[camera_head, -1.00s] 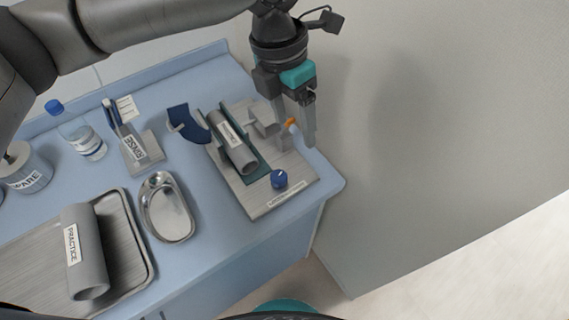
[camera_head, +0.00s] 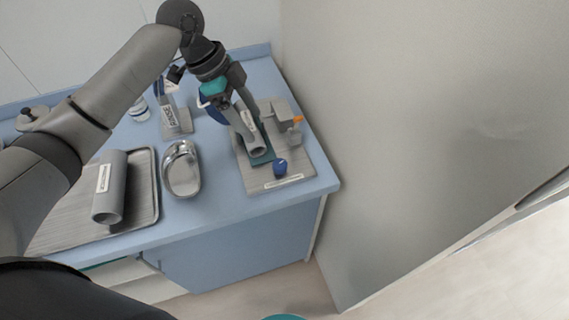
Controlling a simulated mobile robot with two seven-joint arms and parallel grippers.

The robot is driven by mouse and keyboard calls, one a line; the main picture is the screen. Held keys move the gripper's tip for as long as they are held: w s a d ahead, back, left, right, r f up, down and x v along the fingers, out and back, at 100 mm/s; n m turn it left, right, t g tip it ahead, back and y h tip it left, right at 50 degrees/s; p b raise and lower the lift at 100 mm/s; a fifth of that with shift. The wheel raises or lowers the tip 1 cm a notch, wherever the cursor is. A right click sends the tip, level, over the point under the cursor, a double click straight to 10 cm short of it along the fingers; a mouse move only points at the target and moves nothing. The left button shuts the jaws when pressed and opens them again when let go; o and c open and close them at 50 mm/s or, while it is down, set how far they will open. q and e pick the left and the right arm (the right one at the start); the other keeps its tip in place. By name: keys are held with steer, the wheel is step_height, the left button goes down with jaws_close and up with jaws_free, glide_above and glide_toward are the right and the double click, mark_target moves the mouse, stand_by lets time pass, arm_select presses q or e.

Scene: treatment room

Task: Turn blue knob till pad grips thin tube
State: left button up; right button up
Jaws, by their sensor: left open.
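The blue knob (camera_head: 280,167) stands near the front edge of a grey board (camera_head: 300,164) on the blue counter. A grey labelled tube (camera_head: 258,147) lies in a dark teal cradle on that board. Behind the knob, a grey block (camera_head: 281,110) and a small orange-tipped part (camera_head: 298,119) stand at the board's right side. I cannot make out the pad or the thin tube clearly. My left gripper (camera_head: 244,122) is open above the cradle, behind and left of the knob, and hides part of the grey tube. My right gripper is not in view.
A metal tray (camera_head: 146,200) holds a grey practice tube (camera_head: 110,188) at the left. A metal kidney dish (camera_head: 182,169), a labelled stand (camera_head: 177,121) and a bottle (camera_head: 138,109) stand left of the board. A wall (camera_head: 400,120) rises close at the right.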

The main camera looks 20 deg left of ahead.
arm_select(q)
steer(key=b, duration=0.2)
glide_toward(279, 163)
steer(key=x, duration=0.9)
steer(key=shift+r, duration=0.1)
jaws_close()
